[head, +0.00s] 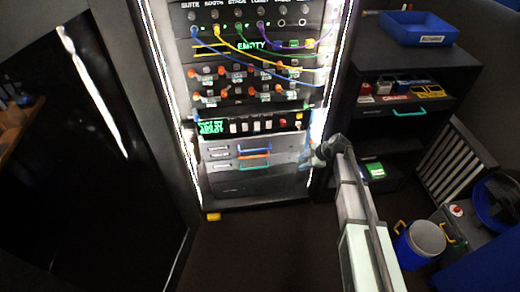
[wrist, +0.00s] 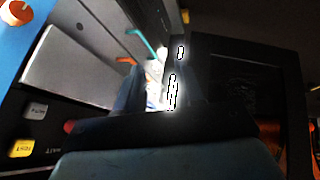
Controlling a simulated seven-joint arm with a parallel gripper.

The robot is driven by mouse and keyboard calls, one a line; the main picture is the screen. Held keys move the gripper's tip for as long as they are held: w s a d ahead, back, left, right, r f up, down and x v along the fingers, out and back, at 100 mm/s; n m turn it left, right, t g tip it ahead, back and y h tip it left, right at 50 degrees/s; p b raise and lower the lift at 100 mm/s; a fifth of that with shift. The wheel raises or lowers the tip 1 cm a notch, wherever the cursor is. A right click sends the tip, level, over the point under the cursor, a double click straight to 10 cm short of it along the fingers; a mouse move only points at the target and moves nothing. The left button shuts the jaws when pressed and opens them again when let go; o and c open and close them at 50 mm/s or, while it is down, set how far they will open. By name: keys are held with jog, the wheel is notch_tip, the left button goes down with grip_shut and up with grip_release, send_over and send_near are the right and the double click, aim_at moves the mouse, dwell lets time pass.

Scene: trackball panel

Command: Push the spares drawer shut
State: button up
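Low in the lit rack, a stack of grey drawers (head: 228,162) carries a blue, an orange and a teal handle, one above another. In the right cabinet, a drawer with a teal handle (head: 408,113) looks pulled out and holds small red, yellow and blue boxes. I cannot read which one is marked spares. My gripper (head: 316,157) is at the right edge of the rack, beside the grey drawers; I cannot tell if it touches them. In the wrist view its dark fingers (wrist: 160,88) stand apart with a bright strip behind them and nothing seen between.
Cables and knobs cover the rack panel (head: 250,75) above the drawers. A blue tray (head: 418,28) sits on the right cabinet. A blue bucket (head: 420,243) and a slatted grey unit (head: 462,165) stand at the lower right.

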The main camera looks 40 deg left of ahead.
jog(key=s+a+f+m+g+y, duration=0.2)
jog(key=s+a+f+m+y, duration=0.25)
jog(key=s+f+m, duration=0.35)
jog(key=w+a+r+m+t+y, duration=0.3)
jog(key=r+m+y, duration=0.35)
jog(key=m, duration=1.25)
jog(key=shift+h, duration=0.8)
jog(key=a, duration=1.3)
jog(key=shift+s+a+f, duration=0.15)
jog(key=shift+s+a, duration=0.05)
jog(key=shift+a, duration=0.15)
jog(key=shift+c, duration=0.5)
grip_shut()
